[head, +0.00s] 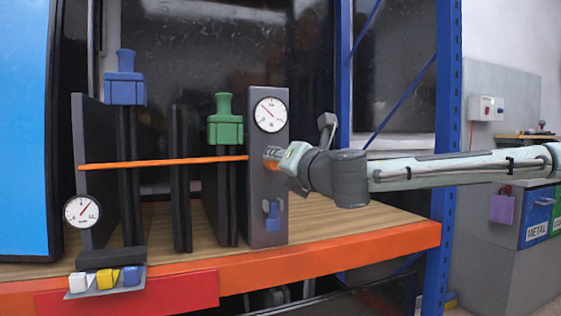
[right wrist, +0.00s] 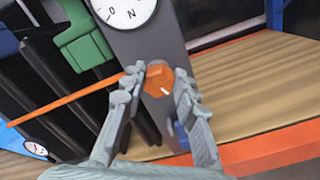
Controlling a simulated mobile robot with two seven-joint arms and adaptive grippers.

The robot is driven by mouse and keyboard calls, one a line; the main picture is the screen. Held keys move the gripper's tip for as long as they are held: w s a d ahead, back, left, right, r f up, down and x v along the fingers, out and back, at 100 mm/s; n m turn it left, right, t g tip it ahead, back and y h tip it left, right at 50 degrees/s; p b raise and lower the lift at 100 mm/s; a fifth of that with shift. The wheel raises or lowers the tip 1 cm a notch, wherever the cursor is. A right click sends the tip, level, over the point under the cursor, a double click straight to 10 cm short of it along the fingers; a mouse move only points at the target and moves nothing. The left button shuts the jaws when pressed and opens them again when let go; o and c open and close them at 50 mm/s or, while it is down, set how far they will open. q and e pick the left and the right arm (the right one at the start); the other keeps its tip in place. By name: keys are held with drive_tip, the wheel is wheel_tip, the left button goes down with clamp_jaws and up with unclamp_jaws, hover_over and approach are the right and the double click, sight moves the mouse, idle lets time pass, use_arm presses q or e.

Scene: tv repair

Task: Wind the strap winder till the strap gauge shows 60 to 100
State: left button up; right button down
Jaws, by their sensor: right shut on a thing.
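The strap winder is an orange knob (right wrist: 158,80) with a white mark, on the front of a grey post (head: 268,210). My right gripper (head: 275,157) comes from the right and is shut on this knob, with one finger on each side in the right wrist view. A white dial gauge (head: 270,114) sits above it on the post. Its needle points up and left; the numbers are too small to read. An orange strap (head: 165,162) runs left from the post across upright dark panels. My left gripper is not in view.
A second dial (head: 82,211) is at the lower left, above white, yellow and blue buttons (head: 106,280). A blue clamp (head: 125,80) and a green clamp (head: 226,120) top the panels. A blue rack upright (head: 446,150) stands behind my right arm. The wooden shelf (head: 350,222) is bare right of the post.

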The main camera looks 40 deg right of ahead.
drive_tip(key=c, duration=1.2)
unclamp_jaws()
drive_tip(key=shift+o, duration=0.2)
drive_tip(key=v, duration=0.7)
drive_tip(key=shift+s, duration=0.25)
